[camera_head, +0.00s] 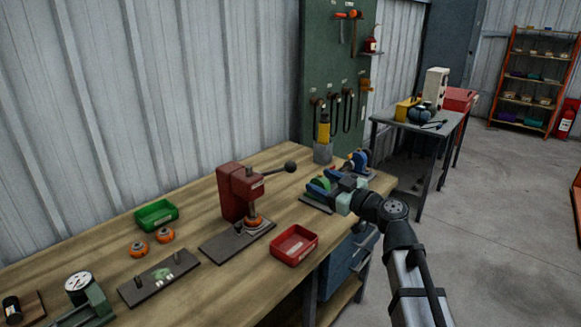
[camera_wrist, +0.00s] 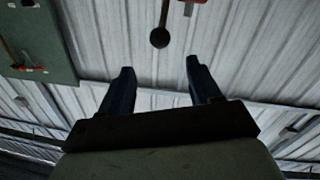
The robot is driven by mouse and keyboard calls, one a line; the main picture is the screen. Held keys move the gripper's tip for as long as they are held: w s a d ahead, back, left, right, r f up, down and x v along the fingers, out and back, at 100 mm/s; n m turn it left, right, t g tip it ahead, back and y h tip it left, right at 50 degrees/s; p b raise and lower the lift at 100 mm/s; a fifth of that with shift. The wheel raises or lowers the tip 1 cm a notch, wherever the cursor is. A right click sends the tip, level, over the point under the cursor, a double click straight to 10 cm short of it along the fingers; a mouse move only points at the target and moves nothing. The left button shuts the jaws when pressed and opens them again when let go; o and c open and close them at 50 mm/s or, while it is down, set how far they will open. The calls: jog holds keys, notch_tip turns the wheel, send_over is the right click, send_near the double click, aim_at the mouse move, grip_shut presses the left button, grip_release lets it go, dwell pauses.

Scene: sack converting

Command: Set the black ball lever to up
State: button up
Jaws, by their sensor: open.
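The black ball lever (camera_head: 290,167) sticks out to the right from the upper part of a red press (camera_head: 235,192) on the workbench. Its rod looks close to level, with the ball at the outer end. In the wrist view the black ball (camera_wrist: 160,38) hangs on its rod, centred beyond the fingertips. My gripper (camera_head: 322,180) is to the right of the ball and a little lower in the picture. Its two blue fingers are spread and empty in the wrist view (camera_wrist: 159,68). The gripper is apart from the ball.
On the wooden bench (camera_head: 190,285), a red tray (camera_head: 294,245) lies right of the press and a green tray (camera_head: 156,214) left. A dark-based green device is partly behind my gripper. A green tool board (camera_head: 335,100) stands behind. Open floor lies right.

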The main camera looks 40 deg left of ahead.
aim_at(295, 168)
jog(key=a, duration=0.4)
jog(key=w+a, duration=0.1)
jog(key=a, duration=0.7)
jog(key=shift+w+a, duration=0.25)
jog(key=shift+a, duration=0.15)
grip_shut()
